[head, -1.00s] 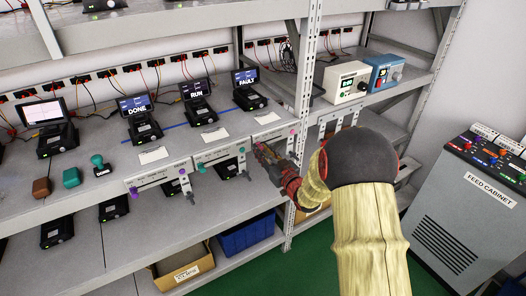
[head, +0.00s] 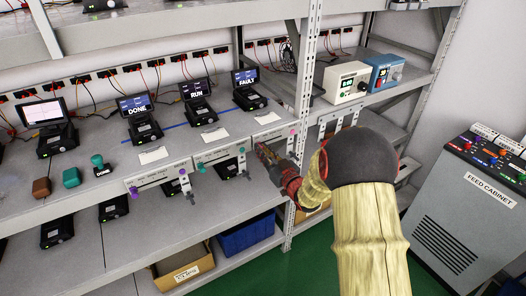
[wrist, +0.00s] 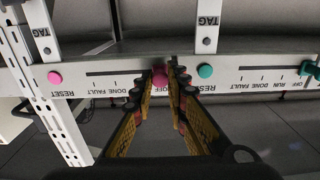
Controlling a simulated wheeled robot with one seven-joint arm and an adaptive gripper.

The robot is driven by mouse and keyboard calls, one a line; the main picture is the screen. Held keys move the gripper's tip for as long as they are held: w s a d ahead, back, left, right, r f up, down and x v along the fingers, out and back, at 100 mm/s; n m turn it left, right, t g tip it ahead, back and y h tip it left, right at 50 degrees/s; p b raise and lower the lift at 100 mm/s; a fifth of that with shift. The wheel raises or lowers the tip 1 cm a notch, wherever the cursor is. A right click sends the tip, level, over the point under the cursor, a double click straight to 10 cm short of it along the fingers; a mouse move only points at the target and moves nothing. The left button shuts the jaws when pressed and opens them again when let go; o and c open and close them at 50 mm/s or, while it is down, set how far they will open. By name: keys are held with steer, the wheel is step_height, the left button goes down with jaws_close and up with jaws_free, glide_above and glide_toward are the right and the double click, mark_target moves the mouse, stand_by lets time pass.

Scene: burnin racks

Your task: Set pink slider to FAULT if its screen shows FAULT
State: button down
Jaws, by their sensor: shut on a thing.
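The pink slider knob (wrist: 160,76) sits on its track at the OFF label end in the wrist view. My gripper (wrist: 163,80) is shut on it, one finger on each side. It also shows in the head view (head: 262,148) at the shelf's front edge, where it hides the knob. The pink RESET button (wrist: 55,77) is at the other end of that strip, past the DONE and FAULT labels. In the head view the screen (head: 245,78) behind this strip reads FAULT.
A teal button (wrist: 205,71) and teal slider knob (wrist: 311,69) are on the neighbouring strip. Screens reading RUN (head: 195,90) and DONE (head: 136,105) stand to the left. A rack upright (head: 304,115) is close to my arm. The feed cabinet (head: 465,210) stands at right.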

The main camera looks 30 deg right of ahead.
steer(key=b, duration=0.1)
glide_toward(281, 135)
steer(key=w, duration=0.5)
steer(key=shift+w+a+f, duration=0.1)
steer(key=shift+w+a, duration=0.05)
steer(key=shift+w, duration=0.1)
steer(key=c, duration=1.9)
jaws_free()
steer(key=shift+o, duration=0.5)
steer(key=shift+o, duration=0.2)
steer(key=s, duration=1.2)
steer(key=shift+d, duration=0.3)
